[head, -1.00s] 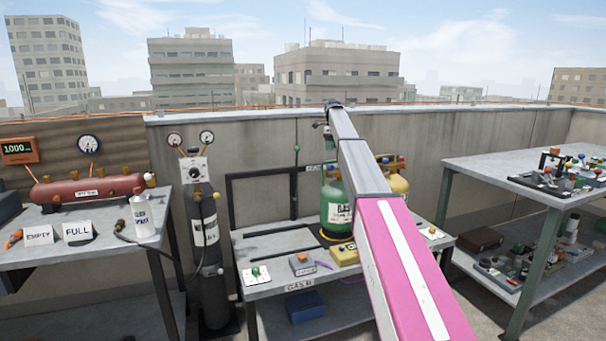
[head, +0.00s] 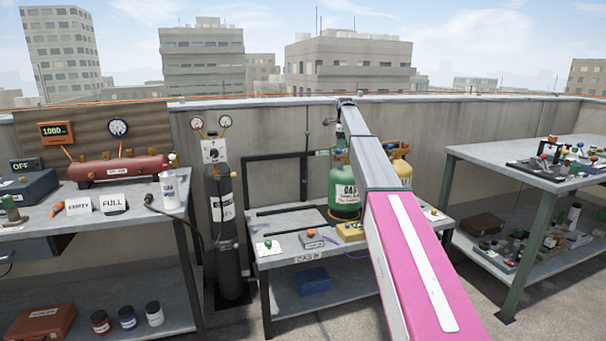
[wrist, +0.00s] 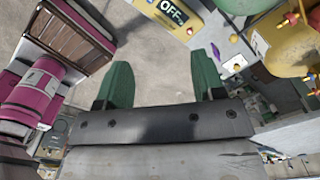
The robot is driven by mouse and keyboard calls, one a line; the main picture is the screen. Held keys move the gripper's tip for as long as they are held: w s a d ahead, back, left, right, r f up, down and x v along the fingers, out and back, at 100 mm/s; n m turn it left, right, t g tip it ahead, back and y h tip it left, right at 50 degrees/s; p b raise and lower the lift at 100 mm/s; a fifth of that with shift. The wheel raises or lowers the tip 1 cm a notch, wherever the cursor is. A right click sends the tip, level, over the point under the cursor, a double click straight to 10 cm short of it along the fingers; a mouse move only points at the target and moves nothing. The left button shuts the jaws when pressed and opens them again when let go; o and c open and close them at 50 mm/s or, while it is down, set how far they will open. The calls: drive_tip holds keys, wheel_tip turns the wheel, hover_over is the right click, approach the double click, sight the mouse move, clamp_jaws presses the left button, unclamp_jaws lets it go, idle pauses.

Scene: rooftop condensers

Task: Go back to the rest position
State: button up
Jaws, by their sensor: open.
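My gripper (wrist: 158,85) shows in the wrist view with its two green fingers apart and nothing between them. Bare grey ground lies beyond the fingertips. In the head view my pink and grey arm stretches forward over the right part of the middle bench, and the gripper itself cannot be made out there. The yellow box marked OFF (wrist: 172,12) is above the right finger in the wrist view, apart from it. A yellow cylinder (wrist: 290,45) is at the right edge of that view.
The middle bench (head: 290,243) holds a green gas cylinder (head: 343,188) and small boxes. A dark cylinder (head: 228,262) stands left of it. The left bench (head: 30,227) carries a red tank (head: 118,168). Open ground lies between the benches.

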drive_tip(key=s+f+n, duration=1.1)
drive_tip(key=s+f, duration=1.6)
drive_tip(key=s+f+n, duration=0.4)
drive_tip(key=s, duration=0.5)
drive_tip(key=s+f+n, duration=0.4)
drive_tip(key=s, duration=0.6)
drive_tip(key=s+f+n, duration=0.3)
drive_tip(key=s+f, duration=0.1)
drive_tip(key=s, duration=0.5)
drive_tip(key=shift+s+f+n, duration=0.15)
drive_tip(key=shift+f+n, duration=0.15)
drive_tip(key=shift+n, duration=0.1)
